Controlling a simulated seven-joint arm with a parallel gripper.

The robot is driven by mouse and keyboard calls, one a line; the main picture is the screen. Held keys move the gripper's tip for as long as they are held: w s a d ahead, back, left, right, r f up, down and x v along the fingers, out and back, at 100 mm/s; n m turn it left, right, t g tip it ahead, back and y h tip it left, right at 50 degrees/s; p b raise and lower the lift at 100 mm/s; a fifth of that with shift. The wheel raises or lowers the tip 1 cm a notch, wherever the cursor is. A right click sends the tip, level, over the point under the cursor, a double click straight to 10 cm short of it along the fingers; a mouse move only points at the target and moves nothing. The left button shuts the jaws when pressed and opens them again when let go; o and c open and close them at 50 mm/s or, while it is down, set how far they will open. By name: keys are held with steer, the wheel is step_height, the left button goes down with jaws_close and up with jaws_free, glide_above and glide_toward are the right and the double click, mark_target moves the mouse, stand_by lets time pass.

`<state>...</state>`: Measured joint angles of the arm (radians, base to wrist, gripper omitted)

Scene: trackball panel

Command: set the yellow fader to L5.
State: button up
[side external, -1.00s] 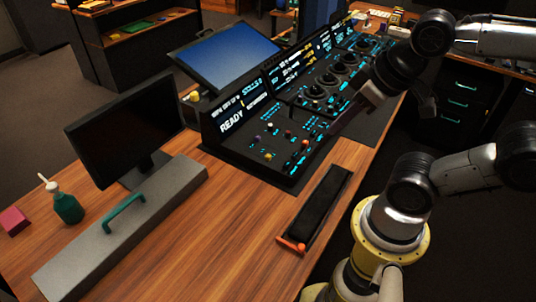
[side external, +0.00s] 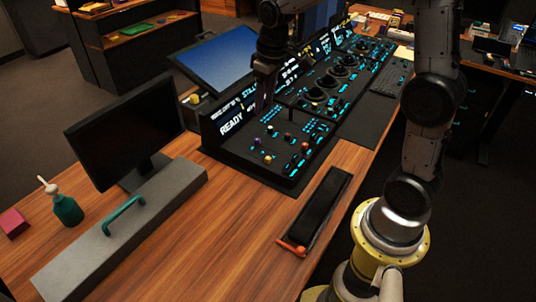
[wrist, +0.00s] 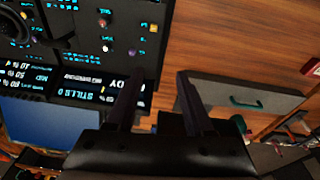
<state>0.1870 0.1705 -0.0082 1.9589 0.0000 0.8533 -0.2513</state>
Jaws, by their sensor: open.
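The trackball panel (side external: 225,150) is a black console with cyan-lit legends and several coloured knobs. A yellow knob (side external: 267,159), which looks like the yellow fader, is near its front left edge. It also shows in the wrist view (wrist: 153,28), beyond my fingertips. Its L5 mark is too small to read. My gripper (side external: 262,98) is over the panel's back left, in front of the READY display. In the wrist view my gripper (wrist: 158,74) is open, with nothing between its two fingers.
Purple (side external: 256,142) and red (side external: 287,137) knobs stand close to the yellow one. A tilted blue screen (side external: 215,60) is behind the panel. A grey box with a green handle (side external: 122,215) and a black monitor (side external: 120,125) stand left. The wooden desk between is clear.

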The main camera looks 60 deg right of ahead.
steer(key=g, duration=0.2)
glide_toward(268, 157)
steer(key=shift+m, duration=0.4)
step_height(268, 157, down, 9)
steer(key=shift+d+r, duration=0.1)
steer(key=shift+r, duration=0.05)
jaws_close()
stand_by(1.1)
